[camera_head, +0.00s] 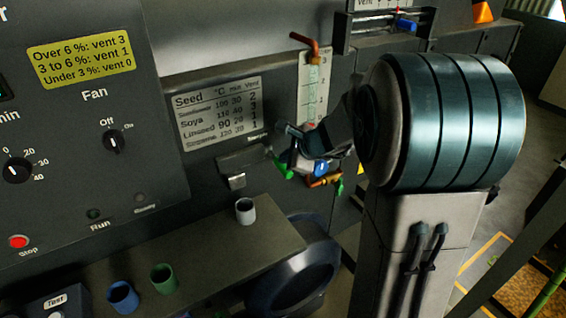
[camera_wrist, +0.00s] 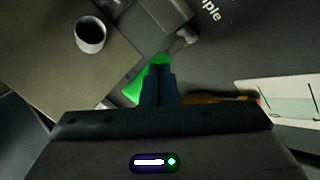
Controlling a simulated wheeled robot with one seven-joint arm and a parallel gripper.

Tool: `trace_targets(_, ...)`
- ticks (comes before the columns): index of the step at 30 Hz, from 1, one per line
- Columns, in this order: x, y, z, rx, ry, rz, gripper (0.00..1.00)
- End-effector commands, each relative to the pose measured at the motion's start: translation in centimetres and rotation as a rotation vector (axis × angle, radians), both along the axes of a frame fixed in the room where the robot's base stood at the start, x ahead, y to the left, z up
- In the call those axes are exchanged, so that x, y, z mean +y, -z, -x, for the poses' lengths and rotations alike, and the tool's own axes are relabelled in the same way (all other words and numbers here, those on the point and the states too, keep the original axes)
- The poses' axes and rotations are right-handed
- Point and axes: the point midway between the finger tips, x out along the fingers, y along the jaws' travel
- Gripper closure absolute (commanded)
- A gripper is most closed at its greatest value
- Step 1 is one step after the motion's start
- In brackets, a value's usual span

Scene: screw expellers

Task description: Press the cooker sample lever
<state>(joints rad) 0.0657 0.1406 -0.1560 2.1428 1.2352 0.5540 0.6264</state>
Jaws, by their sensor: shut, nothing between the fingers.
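The sample lever shows as a green piece (camera_head: 282,168) below the Sample label, beside my gripper in the head view. In the wrist view a green piece (camera_wrist: 136,88) shows behind and left of my fingers. My gripper (camera_head: 287,158) is shut and empty, its dark fingers (camera_wrist: 160,72) close together over the green piece. The fingers hide part of it, so I cannot tell whether they touch it. A grey spout block (camera_head: 237,182) sticks out of the panel left of the lever.
A pale cup (camera_head: 245,211) stands on the ledge (camera_head: 215,250) below the spout, also seen in the wrist view (camera_wrist: 90,34). Blue (camera_head: 122,297) and green (camera_head: 163,278) cups stand further left. A brass fitting (camera_head: 324,181) with a green handle (camera_head: 336,188) is right of my gripper.

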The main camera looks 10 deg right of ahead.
Motion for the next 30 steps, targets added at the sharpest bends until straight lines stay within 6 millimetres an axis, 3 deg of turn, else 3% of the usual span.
trace_targets(30, 0.0, 1.2, 0.0, 0.001, -0.001, 0.000, 1.00)
